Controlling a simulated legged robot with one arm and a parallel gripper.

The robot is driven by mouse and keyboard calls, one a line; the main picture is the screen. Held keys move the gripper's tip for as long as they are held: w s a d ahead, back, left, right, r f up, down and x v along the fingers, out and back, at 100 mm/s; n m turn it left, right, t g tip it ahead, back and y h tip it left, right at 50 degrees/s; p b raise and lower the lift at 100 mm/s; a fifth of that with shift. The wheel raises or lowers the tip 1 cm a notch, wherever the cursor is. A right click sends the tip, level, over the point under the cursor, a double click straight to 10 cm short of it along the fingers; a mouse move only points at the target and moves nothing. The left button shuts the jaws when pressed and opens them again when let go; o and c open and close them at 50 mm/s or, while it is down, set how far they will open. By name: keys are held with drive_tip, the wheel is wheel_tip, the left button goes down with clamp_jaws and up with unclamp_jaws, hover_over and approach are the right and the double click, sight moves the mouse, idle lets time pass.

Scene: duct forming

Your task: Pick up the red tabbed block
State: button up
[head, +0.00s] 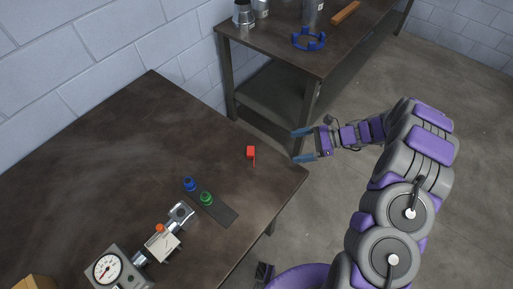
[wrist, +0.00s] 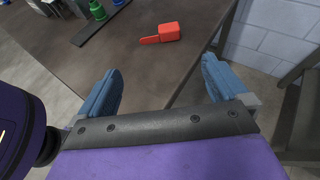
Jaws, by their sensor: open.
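The red tabbed block (head: 251,152) lies on the dark table (head: 110,150) near its right corner in the head view, its thin tab pointing toward the near edge. In the wrist view the red tabbed block (wrist: 168,31) lies ahead, its tab pointing left. My gripper (head: 303,145) is open and empty, out past the table's right edge and apart from the block. In the wrist view the blue fingers of my gripper (wrist: 162,85) are spread wide, with the block beyond them and roughly between them.
A blue knob (head: 190,184) and a green knob (head: 206,198) stand by a dark strip left of the block. A pressure gauge (head: 107,267) with metal fittings is at the near left. A second table (head: 275,45) behind holds a blue ring (head: 308,41). The tabletop around the block is clear.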

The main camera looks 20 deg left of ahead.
drive_tip(key=b, duration=0.2)
approach(253, 155)
drive_tip(key=x, duration=0.3)
drive_tip(key=shift+w+a+f, duration=0.1)
drive_tip(key=shift+a+f, duration=0.1)
drive_tip(key=shift+a, duration=0.1)
drive_tip(key=shift+s+a+f+b, duration=0.2)
drive_tip(key=shift+a+b, duration=0.1)
drive_tip(key=b+x, duration=0.1)
drive_tip(key=x, duration=0.4)
drive_tip(key=shift+a+b, duration=0.3)
drive_tip(key=shift+b, duration=0.1)
drive_tip(key=shift+d+r, duration=0.1)
drive_tip(key=shift+d, duration=0.15)
drive_tip(key=shift+c, duration=0.2)
drive_tip(key=shift+d, duration=0.1)
drive_tip(key=shift+c, duration=0.8)
drive_tip(key=c, duration=0.4)
drive_tip(key=shift+c, duration=0.4)
